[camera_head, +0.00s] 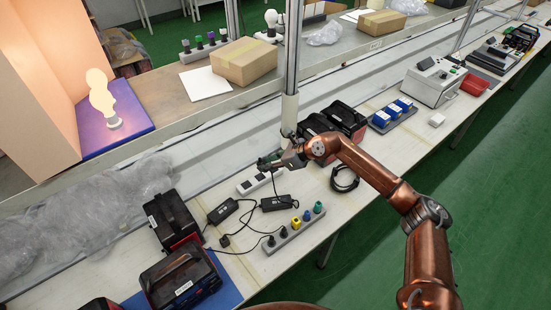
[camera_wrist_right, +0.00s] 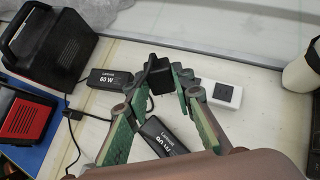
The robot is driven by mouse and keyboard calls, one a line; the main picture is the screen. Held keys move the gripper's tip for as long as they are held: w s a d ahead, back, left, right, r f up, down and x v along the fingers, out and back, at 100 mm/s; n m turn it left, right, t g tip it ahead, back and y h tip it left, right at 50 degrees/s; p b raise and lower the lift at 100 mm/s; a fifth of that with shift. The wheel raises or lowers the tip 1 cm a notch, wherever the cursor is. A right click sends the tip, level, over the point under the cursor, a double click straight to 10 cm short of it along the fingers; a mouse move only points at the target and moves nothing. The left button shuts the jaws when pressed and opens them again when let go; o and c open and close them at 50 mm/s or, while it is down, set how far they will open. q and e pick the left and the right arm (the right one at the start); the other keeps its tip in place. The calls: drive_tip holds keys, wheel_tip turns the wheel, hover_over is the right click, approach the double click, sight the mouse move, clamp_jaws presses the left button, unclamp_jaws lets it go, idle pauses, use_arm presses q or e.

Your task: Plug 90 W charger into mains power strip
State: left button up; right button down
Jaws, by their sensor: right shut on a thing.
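My right gripper (camera_head: 275,163) is above the bench, beside the white power strip (camera_head: 247,186). In the right wrist view the green fingers (camera_wrist_right: 162,82) are shut on a black plug (camera_wrist_right: 158,72) with a cable, held apart from the strip. The strip, with a dark-holed socket, lies just to the right of the fingers (camera_wrist_right: 224,93). The black 90 W charger (camera_wrist_right: 166,138) lies below the fingers there; in the head view it is on the bench (camera_head: 279,203). The black 60 W charger (camera_wrist_right: 102,82) lies to its left. My left gripper is not in view.
A grey strip with coloured plugs (camera_head: 297,228) stands at the bench's front edge. Black-and-red boxes (camera_head: 172,218) stand at left and behind my wrist (camera_head: 344,118). A coiled black cable (camera_head: 344,180) lies right. A pale post (camera_head: 289,110) rises behind the gripper.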

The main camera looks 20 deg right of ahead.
drive_tip(key=shift+w+d+f+m+t+h+b, duration=0.45)
drive_tip(key=shift+w+d+f+m+t+b, duration=0.65)
drive_tip(key=shift+f, duration=0.75)
drive_tip(key=shift+w+d+f+m+t+h+b, duration=0.5)
drive_tip(key=shift+w+d+f+m+t+b, duration=0.75)
drive_tip(key=shift+f, duration=0.65)
drive_tip(key=shift+w+d+f+m+t+h+b, duration=0.45)
drive_tip(key=shift+w+d+f+m+t+b, duration=0.45)
drive_tip(key=shift+w+f, duration=0.75)
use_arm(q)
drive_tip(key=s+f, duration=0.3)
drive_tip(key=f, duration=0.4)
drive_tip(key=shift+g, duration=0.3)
use_arm(e)
drive_tip(key=shift+s+a+f+n, duration=0.15)
drive_tip(key=shift+s+a+n, duration=0.05)
drive_tip(key=shift+n, duration=0.05)
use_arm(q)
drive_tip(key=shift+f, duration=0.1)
use_arm(e)
drive_tip(key=shift+s, duration=0.1)
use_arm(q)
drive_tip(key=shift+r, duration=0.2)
use_arm(e)
drive_tip(key=shift+f, duration=0.1)
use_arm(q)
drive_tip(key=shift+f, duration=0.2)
use_arm(e)
drive_tip(key=shift+f, duration=0.5)
